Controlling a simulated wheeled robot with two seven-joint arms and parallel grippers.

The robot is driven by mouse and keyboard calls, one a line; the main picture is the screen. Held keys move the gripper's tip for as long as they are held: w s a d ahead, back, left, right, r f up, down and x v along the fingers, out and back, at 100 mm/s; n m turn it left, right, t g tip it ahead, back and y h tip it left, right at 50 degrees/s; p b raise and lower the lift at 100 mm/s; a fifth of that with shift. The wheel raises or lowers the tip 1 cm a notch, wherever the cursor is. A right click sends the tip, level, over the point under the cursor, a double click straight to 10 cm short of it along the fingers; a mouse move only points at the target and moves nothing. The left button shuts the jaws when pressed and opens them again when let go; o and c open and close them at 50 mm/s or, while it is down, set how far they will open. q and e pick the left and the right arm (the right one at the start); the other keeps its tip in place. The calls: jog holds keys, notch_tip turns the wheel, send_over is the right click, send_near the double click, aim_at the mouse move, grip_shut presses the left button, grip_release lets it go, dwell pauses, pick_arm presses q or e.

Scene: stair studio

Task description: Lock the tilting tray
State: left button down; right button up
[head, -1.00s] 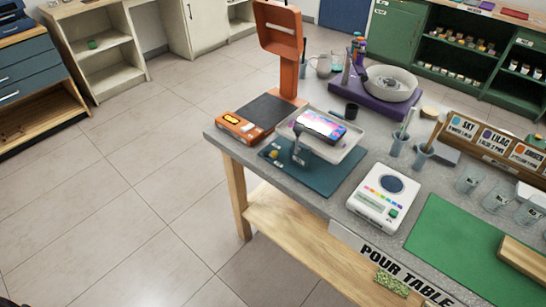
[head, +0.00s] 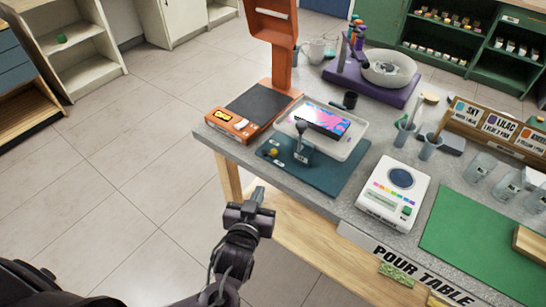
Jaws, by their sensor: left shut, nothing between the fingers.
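The white tilting tray (head: 343,145) stands over a teal base (head: 328,178) at the table's left end. A dark panel with a bright pink and blue pattern (head: 322,121) lies in it. A grey upright piece with a dark knob (head: 301,137) stands at the tray's front. A small yellow knob (head: 273,152) sits on the base to its left. Whether the tray is locked cannot be told. My left gripper (head: 257,196) is shut and empty, in front of the table's near left edge, apart from the tray. My right gripper is out of view.
An orange stand (head: 282,68) rises behind the tray. A white scale-like device (head: 393,192) and a green mat (head: 480,230) lie to the right. A purple spinner base (head: 375,89) stands behind. The floor left of the table is clear.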

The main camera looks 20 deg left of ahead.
pick_arm(q)
jog(key=shift+r, duration=0.2)
jog(key=shift+w, duration=0.1)
jog(key=p, duration=0.2)
send_near(274, 154)
jog(key=x, duration=0.5)
jog(key=shift+w+a, duration=0.1)
jog(key=shift+w, duration=0.25)
jog(key=shift+w+f, duration=0.2)
jog(key=shift+w, duration=0.35)
